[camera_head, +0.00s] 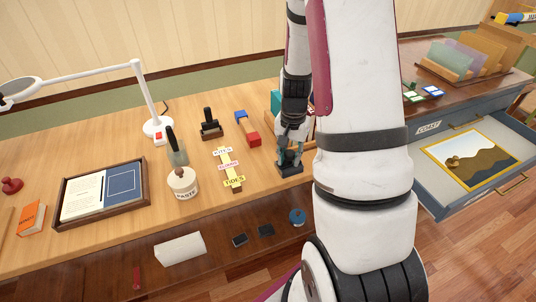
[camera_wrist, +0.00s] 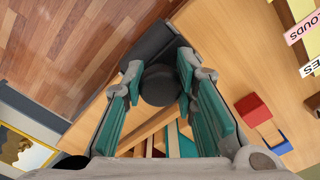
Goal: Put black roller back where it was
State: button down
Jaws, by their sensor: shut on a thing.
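The black roller, as I take it, is a dark piece with a round end (camera_wrist: 160,86) and a wide dark part beyond it in the wrist view. In the head view its dark lower part (camera_head: 290,169) shows at the front edge of the wooden worktop (camera_head: 110,237). My gripper (camera_head: 289,152) points down over it and is shut on it. In the wrist view the teal fingers of my gripper (camera_wrist: 160,73) stand on both sides of the round end. I cannot tell whether the piece rests on the worktop or hangs just above it.
A red and blue piece (camera_head: 247,128), a black-handled block (camera_head: 210,125) and a yellow labelled strip (camera_head: 228,168) stand left of my gripper. A paste pot (camera_head: 183,183) is farther left. An open drawer (camera_head: 432,183) with a picture juts out at right.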

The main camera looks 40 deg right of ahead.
jog(key=w, duration=0.2)
jog(key=w+a, duration=0.1)
jog(key=w, duration=0.2)
jog(key=w+a, duration=0.1)
jog(key=w, duration=0.1)
jog(key=shift+w+f, duration=0.4)
notch_tip(320, 180, down, 3)
jog(key=shift+s+d+r, duration=0.15)
jog(key=shift+f, duration=0.35)
jog(key=shift+f, duration=0.1)
jog(key=c, duration=1.3)
grip_release()
